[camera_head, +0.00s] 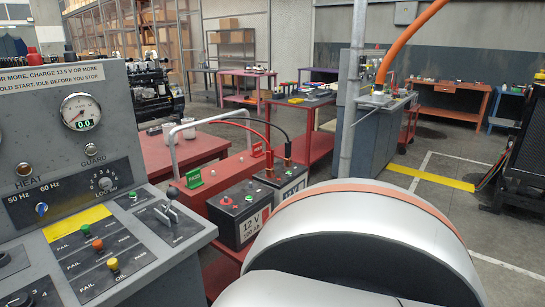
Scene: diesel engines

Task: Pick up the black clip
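Two dark batteries stand on a red bench: the front battery (240,211) is labelled 12 V, and a second battery (282,177) is behind it. A red cable and a black cable (270,124) run down to the battery tops. A large pale rounded part of my own arm with an orange band fills the lower right. Neither gripper is in view.
A grey control panel (120,245) with a gauge, knobs and buttons stands close at the left. A grey metal frame bar (220,121) arches beside the batteries. A grey post (353,90) and a cabinet (378,142) stand behind. Floor at the right is mostly open.

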